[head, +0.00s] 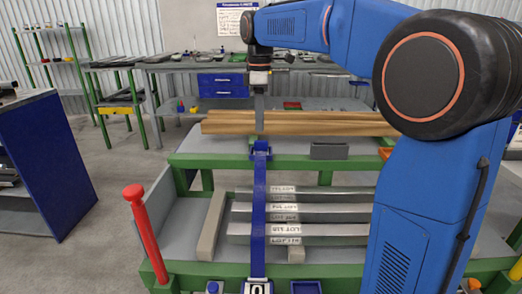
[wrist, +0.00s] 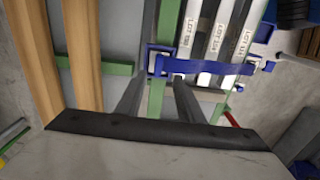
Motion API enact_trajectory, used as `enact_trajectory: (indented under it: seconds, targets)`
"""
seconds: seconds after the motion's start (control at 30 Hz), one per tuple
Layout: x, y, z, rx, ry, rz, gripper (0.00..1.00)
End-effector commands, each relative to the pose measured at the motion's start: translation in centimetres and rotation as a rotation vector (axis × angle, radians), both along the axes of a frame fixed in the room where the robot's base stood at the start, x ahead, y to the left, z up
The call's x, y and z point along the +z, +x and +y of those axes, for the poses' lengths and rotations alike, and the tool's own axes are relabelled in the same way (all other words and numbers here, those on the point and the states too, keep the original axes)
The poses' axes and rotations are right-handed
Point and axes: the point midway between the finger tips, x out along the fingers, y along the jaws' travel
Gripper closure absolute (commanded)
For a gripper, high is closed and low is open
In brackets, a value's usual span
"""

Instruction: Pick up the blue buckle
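The blue buckle (head: 260,151) is a small open frame at the far end of a blue strap (head: 259,210) on the green-framed table. It also shows in the wrist view (wrist: 152,60), just beyond my fingertips. My gripper (head: 260,131) points down above the buckle in the head view. In the wrist view my gripper (wrist: 159,82) has its two dark fingers apart with nothing between them. Whether the fingers touch the buckle cannot be told.
Long wooden beams (head: 310,123) lie close behind the buckle, beside my gripper. Several labelled grey bars (head: 335,209) lie under the strap. A grey block (head: 329,151) sits right of the buckle. A red-topped post (head: 145,232) stands at the left front corner.

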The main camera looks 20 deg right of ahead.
Motion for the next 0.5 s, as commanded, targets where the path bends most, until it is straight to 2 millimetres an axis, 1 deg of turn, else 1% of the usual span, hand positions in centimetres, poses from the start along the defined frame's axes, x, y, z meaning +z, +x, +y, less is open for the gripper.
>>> enact_trajectory:
  seconds: [0.03,0.27,0.5]
  targets:
    - [-0.4,0.0,0.0,0.000,0.000,0.001,0.66]
    - [-1.8,0.0,-0.1,-0.001,-0.001,0.001,0.66]
    - [-5.0,0.3,-0.5,0.000,0.000,0.002,0.66]
